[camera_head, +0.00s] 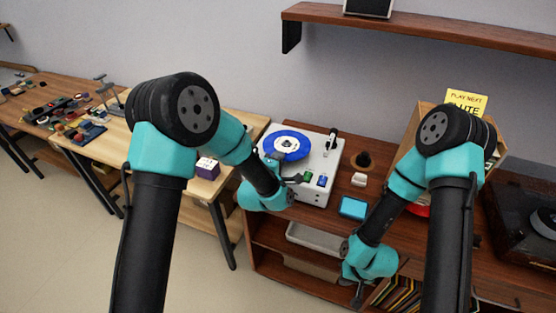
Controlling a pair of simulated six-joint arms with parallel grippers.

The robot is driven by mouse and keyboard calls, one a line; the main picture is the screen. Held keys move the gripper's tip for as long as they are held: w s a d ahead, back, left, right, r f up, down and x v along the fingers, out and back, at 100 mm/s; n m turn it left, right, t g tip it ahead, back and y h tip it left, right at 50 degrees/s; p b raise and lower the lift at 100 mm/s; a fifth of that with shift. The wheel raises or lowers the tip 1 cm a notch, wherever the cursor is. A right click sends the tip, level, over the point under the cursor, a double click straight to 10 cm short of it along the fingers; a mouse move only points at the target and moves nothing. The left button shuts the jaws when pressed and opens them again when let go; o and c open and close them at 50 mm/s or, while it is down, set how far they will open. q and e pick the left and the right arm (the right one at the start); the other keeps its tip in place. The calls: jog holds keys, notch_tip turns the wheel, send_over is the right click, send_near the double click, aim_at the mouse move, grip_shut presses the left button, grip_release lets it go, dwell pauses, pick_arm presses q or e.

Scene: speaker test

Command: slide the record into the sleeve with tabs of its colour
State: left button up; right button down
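A blue record (287,145) with a pale centre lies flat on the white turntable (318,158). My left gripper (296,181) is at the turntable's front left edge, beside the record and apparently below it in the picture. Its fingers are small and dark, and I cannot tell whether they are open. My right gripper (358,297) points down in front of the cabinet, away from the record, and its fingers are too small to read. Several sleeves with coloured edges (392,294) stand in the lower right compartment. I cannot make out tabs on them.
A wooden crate (424,108) with a yellow sign (466,103) stands at the right, partly behind my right arm. A blue pad (353,207) and a white block (359,180) lie on the cabinet (335,222). A dark turntable (525,215) is far right.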

pick_arm(q)
grip_shut()
dwell(0.4)
jog(key=shift+r, duration=0.2)
dwell(0.3)
jog(key=shift+r, duration=1.4)
jog(key=shift+s, duration=0.1)
jog(key=r+v, duration=0.2)
jog(key=v, duration=0.8)
dwell(0.4)
jog(key=shift+r, duration=0.1)
